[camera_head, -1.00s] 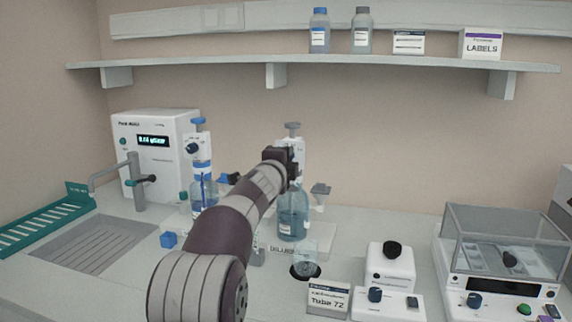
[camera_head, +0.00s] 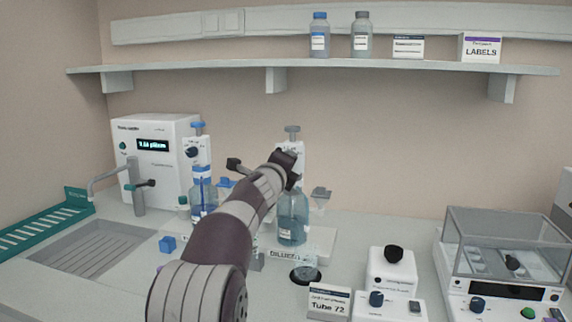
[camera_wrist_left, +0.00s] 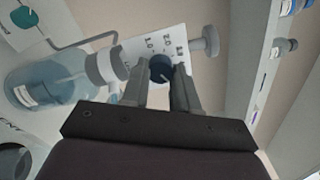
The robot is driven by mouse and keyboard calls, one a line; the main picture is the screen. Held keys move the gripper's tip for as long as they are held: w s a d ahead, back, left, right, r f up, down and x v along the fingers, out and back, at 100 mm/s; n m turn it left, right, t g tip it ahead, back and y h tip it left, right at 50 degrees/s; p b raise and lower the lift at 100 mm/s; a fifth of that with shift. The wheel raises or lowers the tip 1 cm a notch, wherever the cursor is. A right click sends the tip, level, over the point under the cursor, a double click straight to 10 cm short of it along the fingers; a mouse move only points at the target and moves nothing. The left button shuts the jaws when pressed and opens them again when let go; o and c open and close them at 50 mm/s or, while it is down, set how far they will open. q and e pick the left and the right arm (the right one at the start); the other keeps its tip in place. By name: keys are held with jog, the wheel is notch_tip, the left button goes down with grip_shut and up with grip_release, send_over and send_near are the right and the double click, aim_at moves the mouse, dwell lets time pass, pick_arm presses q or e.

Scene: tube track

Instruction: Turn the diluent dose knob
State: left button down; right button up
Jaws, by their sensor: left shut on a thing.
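The diluent dispenser (camera_head: 292,215) is a clear bottle of bluish liquid with a white head and grey plunger top, behind a "DILUENT" label (camera_head: 285,254). In the left wrist view the bottle (camera_wrist_left: 60,78) lies sideways in the picture, beside the white scale plate (camera_wrist_left: 150,45). The dark blue dose knob (camera_wrist_left: 161,69) with a pale pointer line sits on that plate. My left gripper (camera_wrist_left: 163,80) is shut on the knob, one finger on each side. In the head view my left gripper (camera_head: 288,160) covers the knob. My right gripper is not in view.
A second dispenser with a blue top (camera_head: 201,185) stands left, before a white display unit (camera_head: 158,165). A beaker (camera_head: 306,266), a "Tube 72" card (camera_head: 328,302) and a black-knobbed device (camera_head: 391,275) stand front right. A shelf (camera_head: 320,64) runs above.

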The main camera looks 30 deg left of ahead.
pick_arm(q)
jog(key=shift+f, duration=0.1)
jog(key=c, duration=0.9)
grip_release()
jog(key=shift+o, duration=0.2)
jog(key=b+v, duration=0.2)
jog(key=v, duration=1)
jog(key=shift+s, duration=0.35)
